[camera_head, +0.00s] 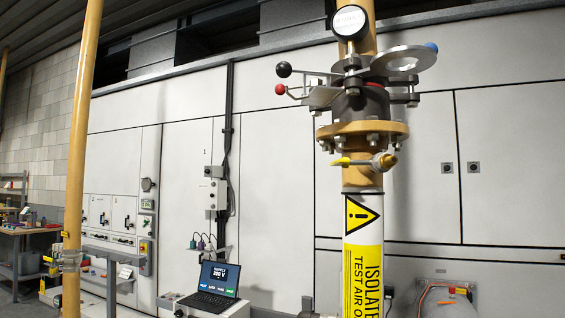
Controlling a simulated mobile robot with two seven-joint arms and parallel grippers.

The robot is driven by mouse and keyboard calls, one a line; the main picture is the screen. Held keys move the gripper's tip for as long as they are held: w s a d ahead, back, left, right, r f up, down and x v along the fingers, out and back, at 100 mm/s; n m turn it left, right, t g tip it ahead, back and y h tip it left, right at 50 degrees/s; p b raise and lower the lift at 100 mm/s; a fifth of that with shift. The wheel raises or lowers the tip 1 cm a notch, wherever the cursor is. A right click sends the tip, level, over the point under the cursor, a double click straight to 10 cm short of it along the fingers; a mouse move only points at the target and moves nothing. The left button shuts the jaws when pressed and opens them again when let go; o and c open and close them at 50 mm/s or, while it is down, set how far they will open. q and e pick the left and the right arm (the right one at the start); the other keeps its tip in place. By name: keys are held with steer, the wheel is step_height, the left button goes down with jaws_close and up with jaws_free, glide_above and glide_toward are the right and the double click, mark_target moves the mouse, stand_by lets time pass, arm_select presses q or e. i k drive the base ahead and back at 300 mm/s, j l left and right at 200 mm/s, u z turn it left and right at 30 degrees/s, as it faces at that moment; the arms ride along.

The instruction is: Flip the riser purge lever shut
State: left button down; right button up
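The riser (352,177) is a thick ochre pipe right of centre, with a flange and valve assembly (370,100) on it. Below the flange, a small brass valve (386,161) sticks out of the riser. A yellow lever (343,161) lies about level across the front of the pipe and points left. I take it to be the purge lever. Higher up are a black ball knob (284,70), a red ball knob (280,89) and a round gauge (349,22). Neither of my grippers is in view.
A white sleeve (361,209) with a yellow warning label covers the lower riser. A laptop (215,283) stands on a cabinet at lower centre. Another ochre pipe (80,130) stands at left, with a workbench (25,232) behind it. Grey wall panels form the background.

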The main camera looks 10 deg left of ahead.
mark_target(344, 161)
steer(key=i+j, duration=0.5)
steer(key=j+z, duration=0.1)
steer(key=z, duration=1.45)
